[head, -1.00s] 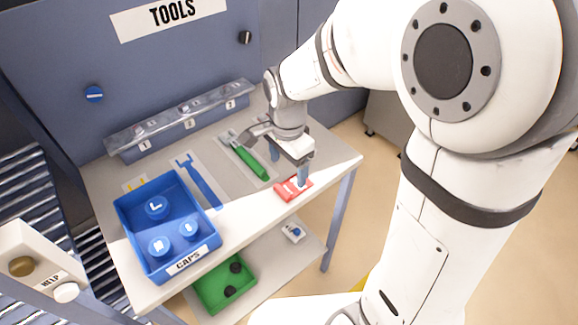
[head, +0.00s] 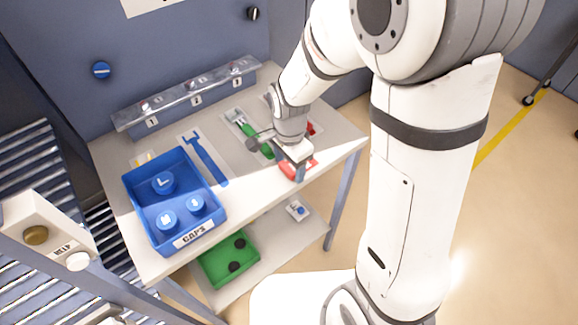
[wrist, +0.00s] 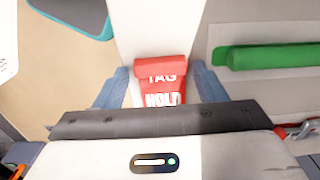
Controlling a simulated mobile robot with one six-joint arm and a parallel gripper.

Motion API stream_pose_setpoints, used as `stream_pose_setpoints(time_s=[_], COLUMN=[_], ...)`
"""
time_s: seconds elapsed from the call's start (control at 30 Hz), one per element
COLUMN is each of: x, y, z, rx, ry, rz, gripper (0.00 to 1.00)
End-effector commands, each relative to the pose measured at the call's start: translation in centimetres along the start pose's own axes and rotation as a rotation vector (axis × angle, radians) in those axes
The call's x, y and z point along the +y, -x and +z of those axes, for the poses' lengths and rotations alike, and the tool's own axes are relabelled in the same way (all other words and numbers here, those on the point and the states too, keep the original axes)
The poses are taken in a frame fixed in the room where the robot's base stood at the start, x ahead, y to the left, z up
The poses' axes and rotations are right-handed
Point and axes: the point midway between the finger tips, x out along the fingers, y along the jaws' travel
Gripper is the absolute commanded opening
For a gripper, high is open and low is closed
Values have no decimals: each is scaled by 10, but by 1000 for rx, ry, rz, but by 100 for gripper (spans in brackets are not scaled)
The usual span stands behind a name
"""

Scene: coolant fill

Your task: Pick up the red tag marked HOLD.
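The red tag (head: 289,172) lies near the front right edge of the table. In the wrist view, the tag (wrist: 160,78) shows white letters reading TAG and HOLD, its lower end hidden behind my gripper's body. My gripper (head: 290,164) is over the tag, pointing down. In the wrist view, the two blue fingers of my gripper (wrist: 160,88) stand apart, one on each side of the tag. A narrow gap seems to show beside the tag, so the fingers look open around it.
A blue CAPS bin (head: 206,226) with lettered caps stands at the table's front left. A numbered rack (head: 190,97) lines the back. A green tray (head: 222,262) sits on the lower shelf.

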Motion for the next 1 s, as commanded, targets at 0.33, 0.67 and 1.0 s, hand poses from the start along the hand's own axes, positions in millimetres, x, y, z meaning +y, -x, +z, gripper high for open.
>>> stream_pose_setpoints(time_s=[0.33,0.67,1.0], x=[0,0,-1], y=[0,3,61], z=[0,-1,-1], rx=[0,0,2], ry=[-1,-2,-3], rz=[0,-1,-6], gripper=[35,29,29])
